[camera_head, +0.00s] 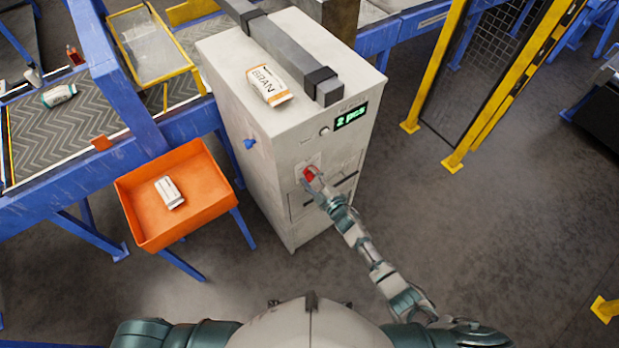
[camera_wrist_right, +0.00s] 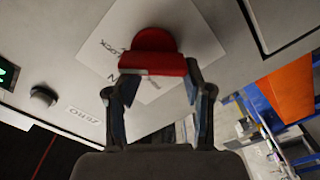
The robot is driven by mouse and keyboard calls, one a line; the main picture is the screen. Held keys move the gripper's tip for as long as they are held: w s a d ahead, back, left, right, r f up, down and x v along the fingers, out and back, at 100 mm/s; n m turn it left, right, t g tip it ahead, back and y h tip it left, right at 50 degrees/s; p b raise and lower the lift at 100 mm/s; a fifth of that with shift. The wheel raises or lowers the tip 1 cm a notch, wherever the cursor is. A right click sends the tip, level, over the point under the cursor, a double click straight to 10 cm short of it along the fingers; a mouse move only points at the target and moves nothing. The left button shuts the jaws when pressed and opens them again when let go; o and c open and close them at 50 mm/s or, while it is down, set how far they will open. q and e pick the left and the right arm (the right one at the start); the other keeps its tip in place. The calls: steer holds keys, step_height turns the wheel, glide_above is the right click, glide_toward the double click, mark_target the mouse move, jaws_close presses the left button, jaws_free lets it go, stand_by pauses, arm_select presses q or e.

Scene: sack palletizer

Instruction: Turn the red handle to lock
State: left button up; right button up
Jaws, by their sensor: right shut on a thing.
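The red handle (camera_head: 309,174) sits on a pale square plate on the front of the grey cabinet (camera_head: 262,165). In the right wrist view the red handle (camera_wrist_right: 154,52) stands out from the white plate (camera_wrist_right: 205,45), which bears dark lettering, partly hidden; "LOCK" can be partly read. My right gripper (camera_head: 313,176) is at the handle. In the right wrist view the fingers of my right gripper (camera_wrist_right: 156,82) are on both sides of the handle's red bar, shut on it. My left gripper is not in view.
An orange tray (camera_head: 215,165) with a small white pack (camera_head: 170,193) stands left of the cabinet. A BRAN sack (camera_head: 268,85) lies on the cabinet top. A green display (camera_head: 351,117) reads "2 pcs". Yellow guard posts (camera_head: 435,65) stand to the right, with open floor before them.

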steer(key=shift+w+d+r+m, duration=0.2)
steer(key=shift+w+d+m, duration=0.25)
steer(key=shift+d+m, duration=0.05)
steer(key=shift+d+f, duration=0.15)
steer(key=o, duration=1.4)
steer(key=shift+w+f+h, duration=0.1)
steer(key=shift+f+h, duration=0.15)
steer(key=shift+h, duration=0.05)
steer(key=shift+f, duration=0.15)
steer(key=shift+y, duration=0.4)
steer(key=v, duration=0.3)
steer(key=a+v, duration=0.1)
steer(key=v, duration=0.3)
steer(key=s+r+v, duration=0.1)
steer(key=v, duration=0.3)
steer(key=shift+s+a, duration=0.1)
steer(key=shift+a, duration=0.25)
steer(key=shift+d, duration=0.1)
